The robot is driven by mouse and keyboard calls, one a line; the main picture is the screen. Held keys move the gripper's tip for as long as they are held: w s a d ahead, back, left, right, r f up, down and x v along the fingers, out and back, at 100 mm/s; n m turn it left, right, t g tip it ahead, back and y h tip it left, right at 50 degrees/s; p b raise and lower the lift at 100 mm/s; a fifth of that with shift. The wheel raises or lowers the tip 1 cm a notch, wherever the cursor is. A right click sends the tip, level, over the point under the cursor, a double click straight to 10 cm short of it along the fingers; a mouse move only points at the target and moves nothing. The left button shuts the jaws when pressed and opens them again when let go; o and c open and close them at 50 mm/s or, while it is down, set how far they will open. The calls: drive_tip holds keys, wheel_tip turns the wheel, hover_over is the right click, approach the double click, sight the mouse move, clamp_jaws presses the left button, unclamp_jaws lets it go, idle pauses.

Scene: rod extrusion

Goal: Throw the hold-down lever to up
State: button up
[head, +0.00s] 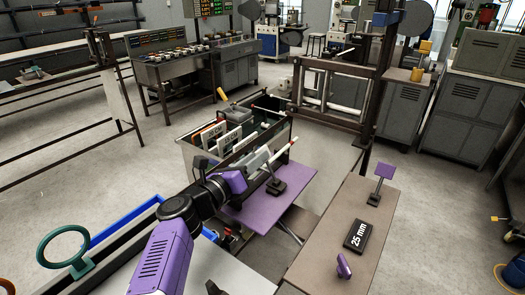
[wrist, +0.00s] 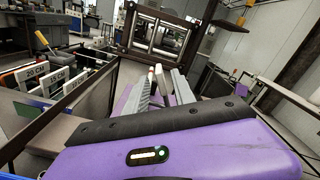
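My gripper (head: 262,160) reaches over the purple table (head: 300,187) beside the bin of size cards. In the wrist view its two grey fingers (wrist: 163,88) stand apart, with a gap between them. A pale rod with a red tip (wrist: 151,74) shows in that gap; whether the fingers touch it cannot be told. In the head view the pale, red-tipped bar (head: 293,141) slants up to the right beyond the fingers. It may be the hold-down lever, but its lower end is hidden by my gripper. A black base (head: 276,187) sits on the purple table below the fingers.
The card bin (head: 228,140) is close on the left of my gripper. A dark upright frame (head: 335,90) stands behind. A brown table (head: 325,235) at right holds a "25 mm" block (head: 358,236) and a purple paddle (head: 384,172). Open floor lies farther right.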

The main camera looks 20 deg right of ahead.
drive_tip(key=shift+x, duration=1.8)
clamp_jaws()
